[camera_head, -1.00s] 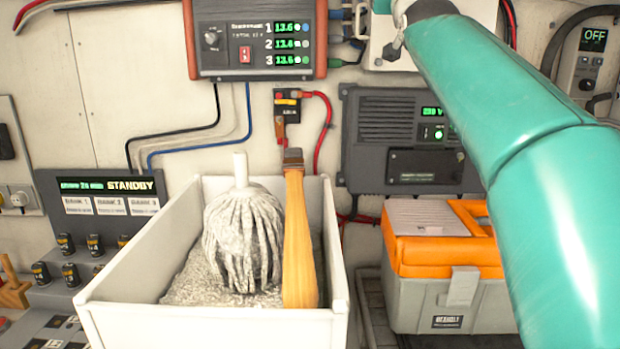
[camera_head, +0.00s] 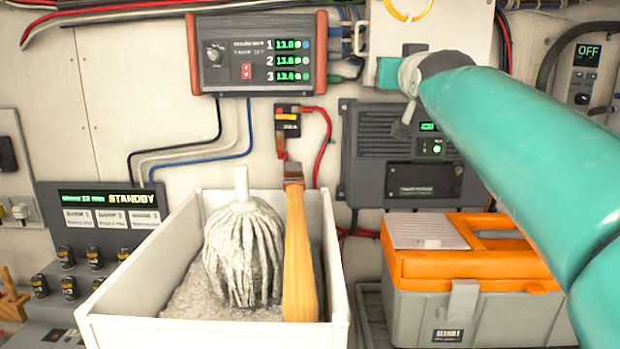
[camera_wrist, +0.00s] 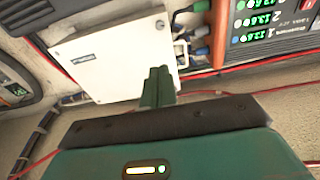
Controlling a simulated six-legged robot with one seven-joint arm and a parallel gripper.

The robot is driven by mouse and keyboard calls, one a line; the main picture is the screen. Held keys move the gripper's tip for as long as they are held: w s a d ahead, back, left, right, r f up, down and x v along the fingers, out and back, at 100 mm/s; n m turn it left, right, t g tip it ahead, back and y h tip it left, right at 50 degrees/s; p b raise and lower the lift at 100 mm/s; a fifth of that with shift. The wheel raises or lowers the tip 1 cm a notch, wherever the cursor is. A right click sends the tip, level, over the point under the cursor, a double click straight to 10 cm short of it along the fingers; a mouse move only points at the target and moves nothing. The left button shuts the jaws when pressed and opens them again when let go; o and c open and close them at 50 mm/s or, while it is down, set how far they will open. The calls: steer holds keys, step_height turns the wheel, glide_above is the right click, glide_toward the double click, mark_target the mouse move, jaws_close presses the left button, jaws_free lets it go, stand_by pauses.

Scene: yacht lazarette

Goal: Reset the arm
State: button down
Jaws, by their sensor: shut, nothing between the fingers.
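My arm, teal, reaches in from the right edge of the head view toward the wall near the top. In the head view the wrist end is grey and the fingers are not clearly visible. In the wrist view my gripper (camera_wrist: 157,82) shows as dark green fingers held together, with nothing between them. The fingers point toward a white wall box (camera_wrist: 112,62), which also shows at the top of the head view (camera_head: 440,22). I cannot tell whether they touch it.
A white bin (camera_head: 215,331) holds a mop head (camera_head: 243,250) and a wooden-handled brush (camera_head: 299,250). An orange and grey toolbox (camera_head: 470,290) stands to its right. A three-channel panel (camera_head: 260,52), a grey vented unit (camera_head: 400,150) and cables are on the wall. A STANDBY console (camera_head: 110,210) stands left.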

steer(key=s+f+g, duration=0.4)
steer(key=s+f, duration=0.6)
steer(key=f, duration=0.5)
steer(key=s+f+g, duration=0.5)
steer(key=s+f, duration=0.6)
steer(key=f, duration=0.4)
steer(key=s+f+g, duration=0.4)
steer(key=s+f, duration=0.6)
steer(key=f, duration=0.5)
steer(key=shift+s+a+f+g, duration=0.15)
steer(key=shift+s+f+g, duration=0.1)
steer(key=shift+f+g, duration=0.05)
